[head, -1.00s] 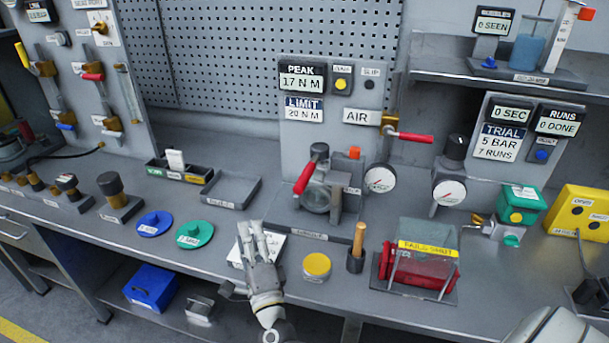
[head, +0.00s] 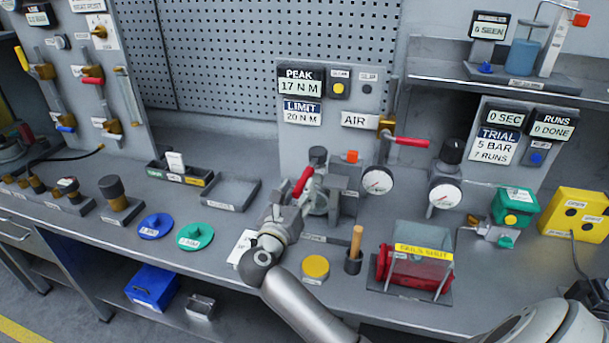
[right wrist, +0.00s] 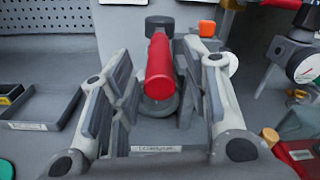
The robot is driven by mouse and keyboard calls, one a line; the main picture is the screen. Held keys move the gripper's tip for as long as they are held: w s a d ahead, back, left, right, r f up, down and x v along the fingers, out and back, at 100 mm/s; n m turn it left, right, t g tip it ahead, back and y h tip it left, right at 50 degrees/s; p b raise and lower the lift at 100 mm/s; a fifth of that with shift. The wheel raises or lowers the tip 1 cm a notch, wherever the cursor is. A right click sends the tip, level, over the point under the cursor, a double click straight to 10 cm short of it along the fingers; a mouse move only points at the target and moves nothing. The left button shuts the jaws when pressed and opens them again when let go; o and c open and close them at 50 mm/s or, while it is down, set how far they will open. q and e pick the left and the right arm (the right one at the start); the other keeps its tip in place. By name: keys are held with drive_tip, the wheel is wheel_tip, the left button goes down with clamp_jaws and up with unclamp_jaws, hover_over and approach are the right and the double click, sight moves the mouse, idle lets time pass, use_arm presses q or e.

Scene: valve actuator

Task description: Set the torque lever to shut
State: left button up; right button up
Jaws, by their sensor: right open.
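The torque lever has a red grip (head: 302,183) and stands on the fixture below the PEAK and LIMIT displays. The grip is tilted, its free end towards the front of the bench. My right gripper (head: 294,203) is at the lever from the front and hides part of its fixture. In the right wrist view the red grip (right wrist: 159,66) lies between the two spread fingers of my right gripper (right wrist: 160,90), with a visible gap on both sides. The gripper is open and holds nothing. My left gripper is not in view.
A red-handled AIR valve (head: 408,141) and a gauge (head: 377,180) are right of the lever. A yellow disc (head: 315,267), a wooden-handled tool (head: 356,243) and a guarded red unit (head: 420,265) stand in front. An empty tray (head: 231,192) lies to the left.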

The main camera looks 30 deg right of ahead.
sight(305, 180)
drive_tip(key=shift+p+x, duration=0.7)
drive_tip(key=shift+x, duration=1.95)
drive_tip(key=shift+c, duration=0.4)
clamp_jaws()
